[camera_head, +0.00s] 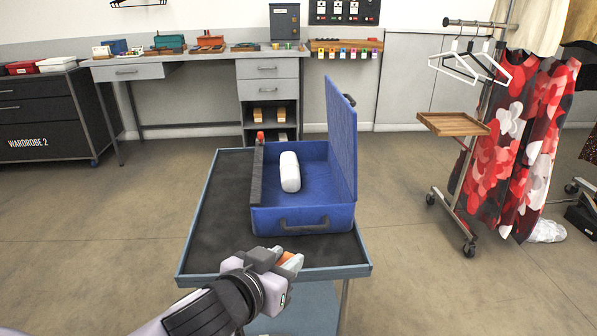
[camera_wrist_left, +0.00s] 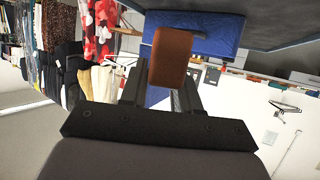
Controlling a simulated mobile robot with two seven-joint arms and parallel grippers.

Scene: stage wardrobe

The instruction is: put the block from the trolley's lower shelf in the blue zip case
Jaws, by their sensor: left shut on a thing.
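The blue zip case (camera_head: 304,219) stands open on the trolley's dark top (camera_head: 215,225), its lid (camera_head: 342,140) upright on the right. A white rounded roll (camera_head: 290,172) lies inside it, with bare blue floor beside it. My left gripper (camera_head: 284,262) is shut on an orange-brown block (camera_head: 287,257), at the trolley's near edge and in front of the case. The block (camera_wrist_left: 170,58) shows between the fingers in the left wrist view, with the blue case (camera_wrist_left: 215,30) beyond. Part of the trolley's lower shelf (camera_head: 305,312) shows below. My right gripper is not in view.
A dark upright strip (camera_head: 257,190) runs along the case's left side. A clothes rack with a red floral garment (camera_head: 515,140) and a wooden tray (camera_head: 452,124) stands at right. A workbench (camera_head: 190,58) lines the back wall. Floor around the trolley is clear.

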